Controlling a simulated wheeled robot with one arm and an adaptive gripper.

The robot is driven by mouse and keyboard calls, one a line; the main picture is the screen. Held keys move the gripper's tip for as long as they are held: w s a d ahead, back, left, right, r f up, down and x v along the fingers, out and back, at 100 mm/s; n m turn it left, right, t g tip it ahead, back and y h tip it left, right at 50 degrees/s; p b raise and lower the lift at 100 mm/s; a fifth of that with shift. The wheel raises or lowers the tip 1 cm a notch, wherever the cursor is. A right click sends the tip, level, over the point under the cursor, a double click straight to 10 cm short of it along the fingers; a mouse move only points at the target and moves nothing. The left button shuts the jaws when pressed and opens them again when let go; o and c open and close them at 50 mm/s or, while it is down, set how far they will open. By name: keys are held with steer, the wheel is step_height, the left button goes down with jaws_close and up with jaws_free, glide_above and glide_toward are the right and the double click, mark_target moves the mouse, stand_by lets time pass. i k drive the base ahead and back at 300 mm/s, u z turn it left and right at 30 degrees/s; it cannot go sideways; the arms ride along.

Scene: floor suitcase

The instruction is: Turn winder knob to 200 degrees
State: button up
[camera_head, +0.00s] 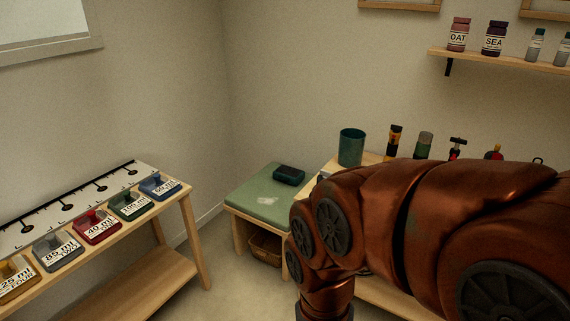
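I cannot make out a winder knob in the head view. My arm reaches in from the right and covers much of the wooden workbench (388,291). The arm bends downward near the bottom middle and leaves the picture there, so my gripper is out of view. Whether it touches anything cannot be seen.
A teal cup (351,147) stands at the workbench's back left. A wall shelf (490,59) holds jars. Some floor between is clear.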

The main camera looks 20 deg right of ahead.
mark_target(325, 173)
steer(key=u, duration=0.05)
steer(key=i, duration=0.7)
steer(key=z, duration=0.65)
steer(key=i, duration=0.7)
steer(key=z, duration=0.7)
